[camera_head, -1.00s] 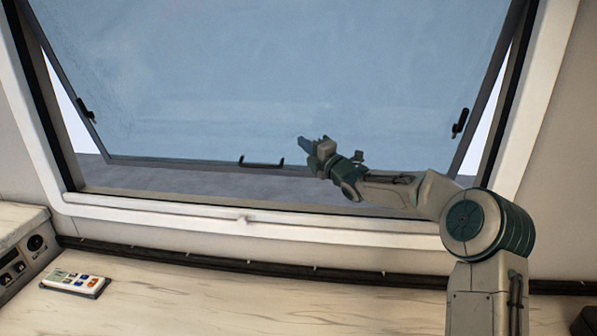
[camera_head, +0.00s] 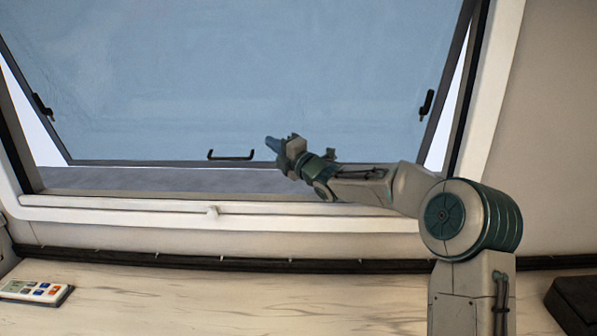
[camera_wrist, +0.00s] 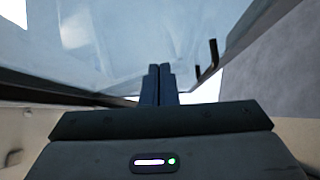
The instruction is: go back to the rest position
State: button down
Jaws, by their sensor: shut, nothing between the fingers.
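My gripper (camera_head: 272,144) is shut and empty, held up in front of the open window (camera_head: 240,80). Its blue fingers point up and to the left in the head view. In the wrist view the two fingers (camera_wrist: 158,84) lie side by side, pressed together. The window pane is tilted outward, with a gap along its bottom edge. Its black handle (camera_head: 231,155) is just left of my gripper in the picture; I cannot tell how far apart they are in depth.
The white window frame (camera_head: 130,212) runs below the arm. A pale counter (camera_head: 200,300) lies beneath, mostly clear. A remote-like keypad (camera_head: 35,291) lies at its left and a dark box (camera_head: 574,302) at its right. Window latches (camera_head: 426,104) sit at the sides.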

jog(key=s+d+m+h+p, duration=0.1)
jog(key=s+d+m+h, duration=0.2)
jog(key=d, duration=0.2)
jog(key=s+d+f+m+h+p, duration=0.1)
jog(key=s+d+m+h, duration=0.2)
jog(key=s+d+m, duration=0.1)
jog(key=s+d+f+m+h+p, duration=0.1)
jog(key=s+d+m+h, duration=0.2)
jog(key=d, duration=0.3)
jog(key=shift+s+f+m+h+p, duration=0.3)
jog(key=shift+s+m+h, duration=0.1)
jog(key=shift+m+h, duration=0.1)
jog(key=s+d+f+m+g+h+p, duration=0.1)
jog(key=s+d+m+g+h+p, duration=0.1)
jog(key=s+d+m, duration=0.35)
jog(key=s+d+m+g+h+p, duration=0.1)
jog(key=s+d+m+g+h, duration=0.15)
jog(key=s, duration=0.55)
jog(key=s+d+f+m+g+h+p, duration=0.1)
jog(key=s+d+m+g+h+p, duration=0.15)
jog(key=s+m, duration=0.35)
jog(key=s+f+m+g+y, duration=0.1)
jog(key=s+m+g, duration=0.1)
jog(key=s, duration=0.5)
jog(key=s+d+f+m+g+y+p, duration=0.1)
jog(key=s+m, duration=0.2)
jog(key=s, duration=0.4)
jog(key=shift+s+f+g, duration=0.25)
jog(key=shift+s+g, duration=0.1)
jog(key=shift+g, duration=0.05)
